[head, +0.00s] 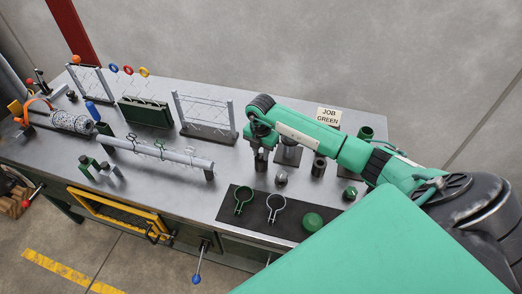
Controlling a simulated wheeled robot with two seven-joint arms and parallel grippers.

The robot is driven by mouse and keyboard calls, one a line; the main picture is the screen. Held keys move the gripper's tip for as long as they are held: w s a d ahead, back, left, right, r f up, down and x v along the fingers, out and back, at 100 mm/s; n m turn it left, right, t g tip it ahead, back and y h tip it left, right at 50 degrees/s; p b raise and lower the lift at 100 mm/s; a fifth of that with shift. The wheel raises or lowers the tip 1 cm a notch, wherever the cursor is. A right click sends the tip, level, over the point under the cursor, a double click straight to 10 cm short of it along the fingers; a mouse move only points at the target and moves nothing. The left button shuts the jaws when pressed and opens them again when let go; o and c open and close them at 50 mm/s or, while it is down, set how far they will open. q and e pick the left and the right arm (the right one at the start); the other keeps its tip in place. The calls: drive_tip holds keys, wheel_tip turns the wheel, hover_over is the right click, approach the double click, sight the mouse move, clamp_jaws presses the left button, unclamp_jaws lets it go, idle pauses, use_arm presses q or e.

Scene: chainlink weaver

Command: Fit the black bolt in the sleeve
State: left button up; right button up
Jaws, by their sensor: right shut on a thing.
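My right gripper (261,158) points down over the bench, right of the wire rack. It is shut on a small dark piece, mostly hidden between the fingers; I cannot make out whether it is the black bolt. A dark upright cylinder with an open top (319,166) stands right of the gripper and looks like a sleeve. A grey cylinder (288,152) stands just behind, and a green one (366,132) stands at the far right, beyond my arm. A short grey piece (281,178) sits in front of the gripper. My left gripper is not in view.
A dark mat (232,214) at the front edge holds a green ring clamp (243,197), a grey ring clamp (275,205) and a green round piece (312,222). Wire racks (205,112) and a long horizontal bar (150,149) fill the left. A "JOB GREEN" sign (328,116) stands behind.

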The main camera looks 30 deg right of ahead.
drive_tip(key=o, duration=1.1)
drive_tip(key=shift+r, duration=0.15)
drive_tip(key=shift+r, duration=0.35)
drive_tip(key=shift+r+b, duration=2.15)
drive_tip(key=shift+r, duration=4.35)
drive_tip(key=shift+f, duration=0.1)
